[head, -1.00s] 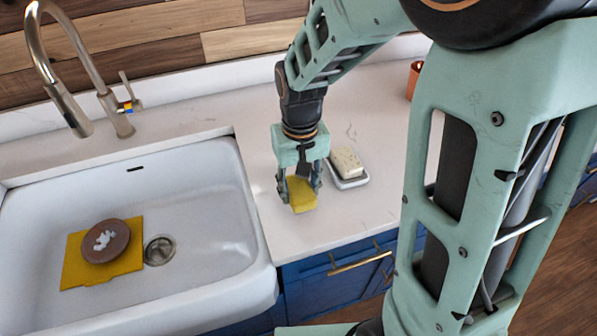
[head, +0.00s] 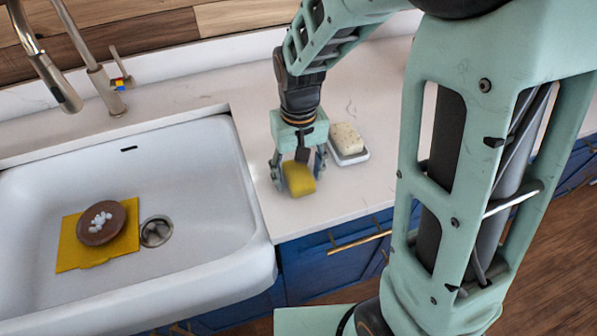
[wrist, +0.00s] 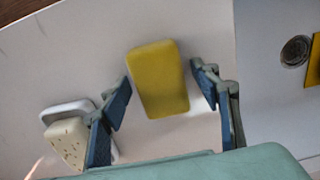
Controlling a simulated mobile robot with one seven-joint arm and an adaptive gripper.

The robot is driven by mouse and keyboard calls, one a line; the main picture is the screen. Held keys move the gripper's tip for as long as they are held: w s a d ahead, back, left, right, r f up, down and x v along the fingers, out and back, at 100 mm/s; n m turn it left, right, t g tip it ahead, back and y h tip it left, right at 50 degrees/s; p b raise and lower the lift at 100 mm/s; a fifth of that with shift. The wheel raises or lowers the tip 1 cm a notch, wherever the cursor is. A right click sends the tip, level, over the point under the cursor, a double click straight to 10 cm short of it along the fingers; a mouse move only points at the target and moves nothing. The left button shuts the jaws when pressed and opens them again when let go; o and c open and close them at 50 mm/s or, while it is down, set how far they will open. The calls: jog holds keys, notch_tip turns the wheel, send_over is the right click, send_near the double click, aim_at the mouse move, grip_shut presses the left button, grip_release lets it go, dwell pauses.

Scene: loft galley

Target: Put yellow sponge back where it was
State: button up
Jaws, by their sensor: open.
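The yellow sponge (head: 299,179) is at the white counter, just right of the sink. In the wrist view the sponge (wrist: 158,79) lies between my two fingers, with a narrow gap on each side. My gripper (head: 298,176) points down over it and is open; both blue-padded fingers show in the wrist view (wrist: 163,90). Whether the sponge's underside rests fully on the counter is hard to tell.
A speckled pale bar (head: 346,137) sits on a white dish (head: 350,158) close right of my gripper. The white sink (head: 190,185) holds a yellow cloth (head: 72,247) under a brown round dish (head: 113,222) with white bits. A faucet (head: 105,85) stands behind.

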aim_at(298, 173)
notch_tip(298, 173, up, 12)
jog(key=shift+r+p, duration=0.2)
jog(key=shift+p, duration=0.2)
dwell(0.4)
